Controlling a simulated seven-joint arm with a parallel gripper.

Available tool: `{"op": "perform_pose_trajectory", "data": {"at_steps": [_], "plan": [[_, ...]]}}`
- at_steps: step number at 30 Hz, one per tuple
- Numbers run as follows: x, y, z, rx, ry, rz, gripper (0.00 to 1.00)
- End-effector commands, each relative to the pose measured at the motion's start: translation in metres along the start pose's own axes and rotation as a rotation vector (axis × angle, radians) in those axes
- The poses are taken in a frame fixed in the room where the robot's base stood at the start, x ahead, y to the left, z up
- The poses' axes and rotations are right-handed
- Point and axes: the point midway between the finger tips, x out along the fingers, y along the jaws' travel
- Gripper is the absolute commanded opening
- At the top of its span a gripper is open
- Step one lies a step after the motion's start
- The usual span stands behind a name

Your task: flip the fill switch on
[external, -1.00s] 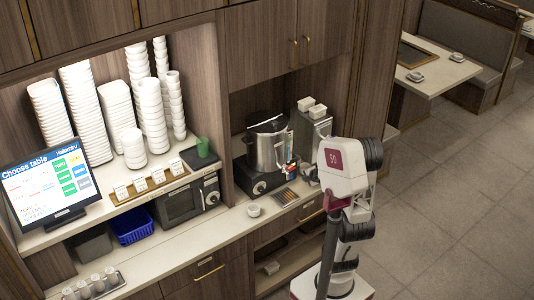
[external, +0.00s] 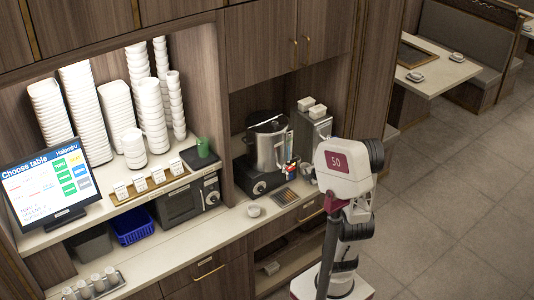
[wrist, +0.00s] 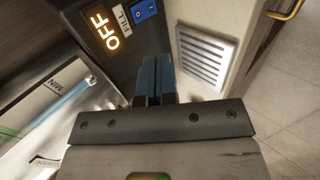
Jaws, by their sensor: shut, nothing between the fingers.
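The fill switch (wrist: 143,12) is a blue rocker on a dark panel at the top of the wrist view. A FILL label (wrist: 123,19) and a lit orange OFF sign (wrist: 104,28) are beside it. My gripper (wrist: 155,60) is shut and empty, its blue-grey fingertips just below the switch in the picture. A gap shows between tips and switch in the image; I cannot tell their depth apart.
A steel pot (external: 266,148) stands on a dark base with a knob. A gauge marked MIN (wrist: 57,84) is at the left of the wrist view. A grey vent grille (wrist: 204,55) lies right of the fingers.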

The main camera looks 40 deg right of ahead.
Motion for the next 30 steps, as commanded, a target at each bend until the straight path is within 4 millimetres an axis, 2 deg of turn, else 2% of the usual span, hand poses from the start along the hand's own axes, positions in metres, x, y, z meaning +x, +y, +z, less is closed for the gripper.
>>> {"op": "perform_pose_trajectory", "data": {"at_steps": [14,30], "plan": [[0.014,0.02,0.016,0.105,0.186,-0.102,0.0],[0.015,0.015,0.042,0.231,0.297,-0.331,0.0]]}}
